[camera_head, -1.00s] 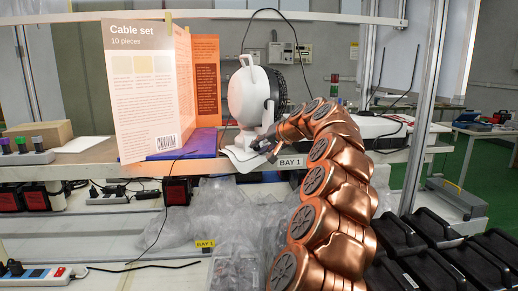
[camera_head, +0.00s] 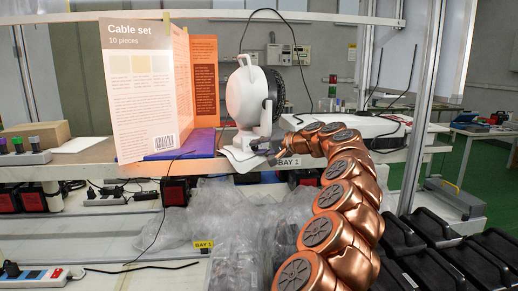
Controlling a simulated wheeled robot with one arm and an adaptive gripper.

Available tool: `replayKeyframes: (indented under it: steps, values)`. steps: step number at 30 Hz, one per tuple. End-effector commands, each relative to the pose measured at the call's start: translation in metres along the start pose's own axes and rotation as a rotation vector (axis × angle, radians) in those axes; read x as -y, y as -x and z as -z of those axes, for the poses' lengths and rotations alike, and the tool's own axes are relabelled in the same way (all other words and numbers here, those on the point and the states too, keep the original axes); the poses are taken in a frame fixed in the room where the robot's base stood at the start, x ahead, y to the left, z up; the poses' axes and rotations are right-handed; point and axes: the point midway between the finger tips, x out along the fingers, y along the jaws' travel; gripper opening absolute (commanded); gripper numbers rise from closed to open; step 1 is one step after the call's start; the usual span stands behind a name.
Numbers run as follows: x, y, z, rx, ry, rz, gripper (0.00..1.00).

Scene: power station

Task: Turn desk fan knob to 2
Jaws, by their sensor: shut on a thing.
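The desk fan (camera_head: 243,95) is white with a dark grille on its right side. It stands upright on the shelf marked BAY 1, a little left of the arm. My copper arm reaches up from the lower right, and my gripper (camera_head: 266,148) is at the fan's base (camera_head: 243,146), on its right side. The gripper is dark and small in this view. It is shut at the base; the knob itself is hidden behind or within the fingers, so its setting cannot be read.
A tall Cable set card (camera_head: 138,95) stands left of the fan on a blue item (camera_head: 185,146). A white case (camera_head: 345,126) lies right of the fan. Clear plastic wrap (camera_head: 215,210) fills the space below. Black crates (camera_head: 430,262) stand lower right, beside a metal post (camera_head: 422,100).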

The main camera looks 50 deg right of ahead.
Motion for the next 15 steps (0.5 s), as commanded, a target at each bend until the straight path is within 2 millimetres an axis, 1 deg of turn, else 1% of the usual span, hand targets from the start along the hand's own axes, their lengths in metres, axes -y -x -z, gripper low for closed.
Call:
replayKeyframes:
  steps: [5, 6, 12, 13, 15]
  values:
    - [0.0006, -0.0001, -0.0001, 0.0, 0.0, 0.001, 0.0]
    - [0.0006, -0.0001, 0.0, 0.0, 0.0, 0.001, 0.29]
    - [0.0001, 0.0, 0.0, 0.0, 0.0, 0.0, 0.5]
    - [-0.0001, 0.0, 0.0, 0.0, 0.0, -0.001, 0.52]
    - [-0.0003, 0.0001, 0.0001, 0.0, 0.0, -0.001, 0.52]
